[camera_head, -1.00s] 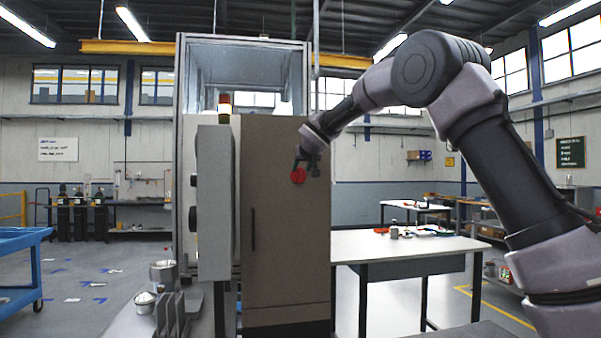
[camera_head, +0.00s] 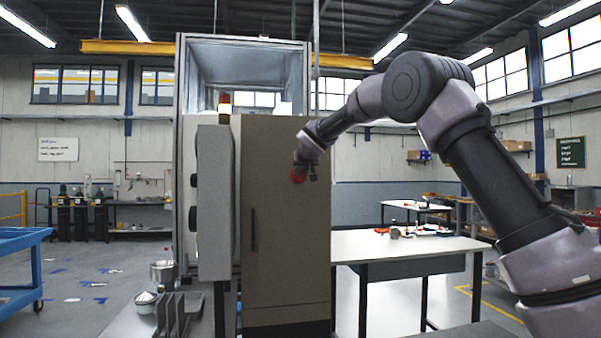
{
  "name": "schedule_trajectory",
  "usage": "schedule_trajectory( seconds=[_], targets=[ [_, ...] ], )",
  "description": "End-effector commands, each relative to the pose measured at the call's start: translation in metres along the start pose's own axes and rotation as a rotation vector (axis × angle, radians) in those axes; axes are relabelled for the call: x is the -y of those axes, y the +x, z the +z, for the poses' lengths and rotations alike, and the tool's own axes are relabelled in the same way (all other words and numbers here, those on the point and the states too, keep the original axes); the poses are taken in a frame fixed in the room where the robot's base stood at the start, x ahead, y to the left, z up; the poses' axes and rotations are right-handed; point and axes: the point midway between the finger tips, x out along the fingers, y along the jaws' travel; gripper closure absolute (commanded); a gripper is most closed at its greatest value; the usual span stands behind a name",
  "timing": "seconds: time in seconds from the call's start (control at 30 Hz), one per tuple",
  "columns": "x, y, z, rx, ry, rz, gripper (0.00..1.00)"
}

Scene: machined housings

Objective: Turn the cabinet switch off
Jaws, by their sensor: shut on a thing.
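The brown cabinet (camera_head: 287,245) stands upright in the middle, with a dark vertical handle (camera_head: 253,230) on its front. The red round switch (camera_head: 297,177) sits high on the cabinet front, near its right edge. My gripper (camera_head: 301,168) is at the switch, shut on it, and covers its upper and right parts. The fingertips are small and dark here, and the switch's exact angle cannot be read.
A grey panel box (camera_head: 215,200) adjoins the cabinet's left side. A white-topped table (camera_head: 400,243) stands to the right behind it. Metal parts (camera_head: 172,312) lie on a surface at lower left. A blue cart (camera_head: 22,240) is at far left.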

Motion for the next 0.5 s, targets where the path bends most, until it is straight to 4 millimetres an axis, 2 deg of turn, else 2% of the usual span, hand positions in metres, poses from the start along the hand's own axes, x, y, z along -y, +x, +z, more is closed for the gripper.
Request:
schedule_trajectory(
  seconds=[0.27,0.5],
  targets=[
    [0.0036,0.0000,0.0004,0.000,-0.094,0.037,1.00],
    [0.0080,0.0003,0.0015,0.001,-0.272,0.110,1.00]
  ],
)
